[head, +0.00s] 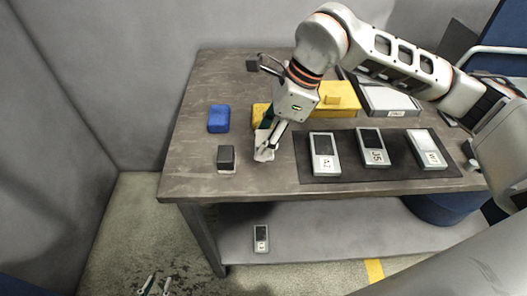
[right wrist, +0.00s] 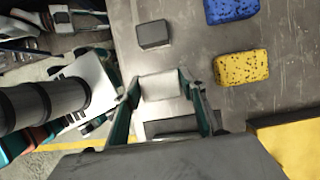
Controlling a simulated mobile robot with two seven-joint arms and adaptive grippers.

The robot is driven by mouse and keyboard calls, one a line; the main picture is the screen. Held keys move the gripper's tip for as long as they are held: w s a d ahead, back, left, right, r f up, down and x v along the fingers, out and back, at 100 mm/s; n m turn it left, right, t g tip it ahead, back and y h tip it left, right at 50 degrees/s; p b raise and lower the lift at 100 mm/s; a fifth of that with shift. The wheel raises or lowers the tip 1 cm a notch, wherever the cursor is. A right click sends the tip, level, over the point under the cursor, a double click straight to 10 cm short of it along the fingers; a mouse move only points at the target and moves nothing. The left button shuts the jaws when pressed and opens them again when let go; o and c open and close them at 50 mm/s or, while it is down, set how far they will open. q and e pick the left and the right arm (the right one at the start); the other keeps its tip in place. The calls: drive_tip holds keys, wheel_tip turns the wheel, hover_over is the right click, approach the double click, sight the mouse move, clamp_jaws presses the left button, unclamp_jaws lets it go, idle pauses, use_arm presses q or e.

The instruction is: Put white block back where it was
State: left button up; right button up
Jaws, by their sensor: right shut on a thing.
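The white block (head: 264,154) is near the front edge of the table, left of the dark mat. My right gripper (head: 267,143) points down at it and is shut on it. In the right wrist view the white block (right wrist: 160,85) sits between the two fingers. I cannot tell whether it touches the table. A dark grey block (head: 226,157) stands to its left; it also shows in the right wrist view (right wrist: 153,34). My left gripper (head: 156,285) shows only its fingertips at the bottom of the head view, apart and empty, away from the table.
A blue sponge (head: 218,119) and a yellow sponge (head: 260,114) lie behind the blocks. Three labelled devices (head: 375,148) lie on the dark mat (head: 308,170). A yellow box (head: 338,104) is further back. Another device (head: 261,238) lies on the lower shelf. The table's left front is clear.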

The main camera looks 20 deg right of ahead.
use_arm(q)
drive_tip(key=shift+a+f, duration=0.1)
drive_tip(key=shift+f, duration=0.15)
use_arm(e)
drive_tip(key=shift+f, duration=2.3)
drive_tip(key=o, duration=1.1)
drive_tip(key=shift+f, duration=0.15)
drive_tip(key=shift+r, duration=0.35)
use_arm(q)
drive_tip(key=shift+s+r, duration=0.1)
drive_tip(key=shift+s, duration=0.1)
use_arm(e)
drive_tip(key=v, duration=1.1)
drive_tip(key=shift+s+d+r, duration=0.1)
drive_tip(key=shift+d+r, duration=0.15)
drive_tip(key=shift+r, duration=0.1)
use_arm(q)
drive_tip(key=shift+w+r, duration=0.1)
drive_tip(key=shift+r, duration=0.05)
